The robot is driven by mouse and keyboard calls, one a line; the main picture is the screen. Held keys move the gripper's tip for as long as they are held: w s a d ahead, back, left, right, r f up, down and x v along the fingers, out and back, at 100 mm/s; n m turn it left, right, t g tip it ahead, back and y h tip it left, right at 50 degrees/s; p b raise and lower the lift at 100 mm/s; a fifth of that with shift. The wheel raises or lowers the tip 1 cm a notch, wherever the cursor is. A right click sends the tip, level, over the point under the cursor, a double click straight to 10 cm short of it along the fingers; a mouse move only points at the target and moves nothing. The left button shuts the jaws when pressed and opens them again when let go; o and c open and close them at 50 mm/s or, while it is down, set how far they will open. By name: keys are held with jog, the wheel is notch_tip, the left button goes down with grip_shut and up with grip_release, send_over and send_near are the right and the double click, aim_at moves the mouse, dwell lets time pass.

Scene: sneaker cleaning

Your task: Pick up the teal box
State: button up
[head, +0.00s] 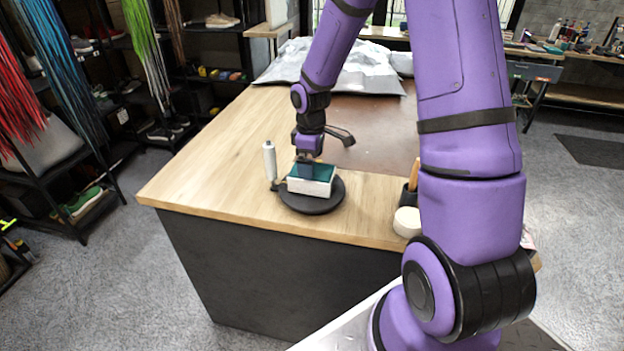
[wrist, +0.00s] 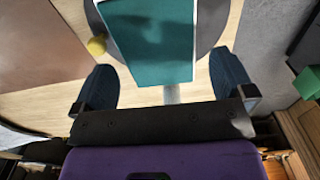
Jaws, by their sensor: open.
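The teal box (head: 311,181) has a teal top and white sides. It sits on a round black stand (head: 311,204) on the wooden table. My gripper (head: 307,172) is above and at the box, pointing down. In the wrist view the teal top of the box (wrist: 155,50) lies ahead of and between the two dark fingers of my gripper (wrist: 165,85), which are spread apart with a gap on each side of it. Whether the fingertips reach down past the box's top edge I cannot tell.
A white bottle (head: 269,161) stands just left of the stand. A round cream item (head: 407,222) and a dark holder (head: 410,195) stand to the right. The wooden tabletop (head: 205,160) is clear at left. A grey-white bag-like item (head: 340,68) lies at the back.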

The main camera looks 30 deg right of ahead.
jog(key=shift+d+f, duration=0.2)
jog(key=shift+f, duration=3)
jog(key=shift+c, duration=0.2)
jog(key=c, duration=0.9)
jog(key=shift+r, duration=0.1)
